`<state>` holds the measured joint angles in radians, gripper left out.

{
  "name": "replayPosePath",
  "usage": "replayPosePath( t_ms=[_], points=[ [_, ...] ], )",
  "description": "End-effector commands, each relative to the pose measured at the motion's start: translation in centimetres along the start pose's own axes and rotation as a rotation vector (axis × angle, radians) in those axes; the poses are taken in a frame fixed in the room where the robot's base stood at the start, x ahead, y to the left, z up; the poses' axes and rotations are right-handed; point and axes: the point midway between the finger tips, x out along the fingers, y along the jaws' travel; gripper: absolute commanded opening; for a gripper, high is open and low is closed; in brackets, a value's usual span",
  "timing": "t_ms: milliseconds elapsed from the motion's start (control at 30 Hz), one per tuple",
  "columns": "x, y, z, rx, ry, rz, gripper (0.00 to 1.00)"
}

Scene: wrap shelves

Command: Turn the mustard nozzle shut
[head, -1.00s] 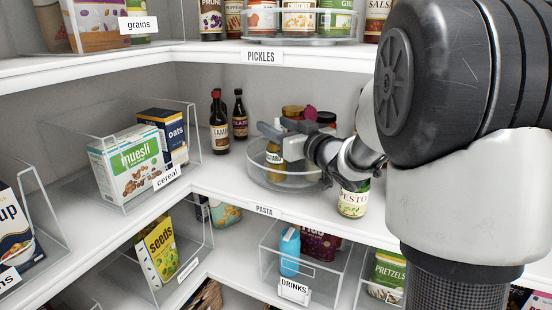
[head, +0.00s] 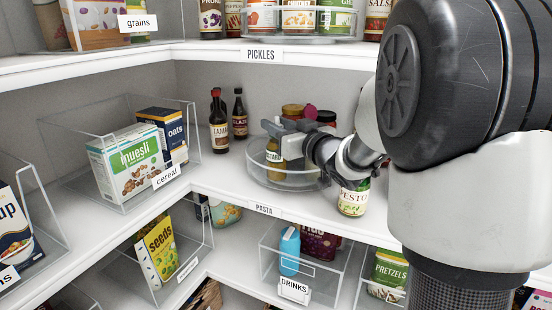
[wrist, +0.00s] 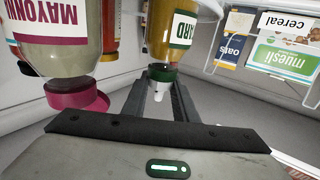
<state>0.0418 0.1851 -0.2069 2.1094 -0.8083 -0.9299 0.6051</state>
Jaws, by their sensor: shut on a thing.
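The mustard bottle (head: 273,158) stands on a clear round turntable (head: 283,180) on the middle shelf, its upper part mostly hidden by my gripper in the head view. In the wrist view, which is upside down, the yellow mustard bottle (wrist: 174,35) has a green collar (wrist: 162,74) and a small white nozzle (wrist: 157,88). My gripper (wrist: 157,92) has its two dark fingers on either side of the nozzle and is shut on it. My gripper (head: 279,130) comes at the bottle from the right, at the height of its top.
A mayonnaise bottle with a pink cap (wrist: 78,97) stands close beside my gripper on the turntable. Dark sauce bottles (head: 239,115) stand behind left. A pesto jar (head: 353,197) stands under my wrist. The shelf above (head: 280,48) is close over the arm.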

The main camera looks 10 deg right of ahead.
Motion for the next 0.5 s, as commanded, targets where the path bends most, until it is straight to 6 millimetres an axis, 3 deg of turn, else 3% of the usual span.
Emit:
replayPosePath(
  t_ms=[500],
  points=[
    [0.0, -0.03, 0.14, -0.001, 0.002, 0.097, 0.19]
  ],
)
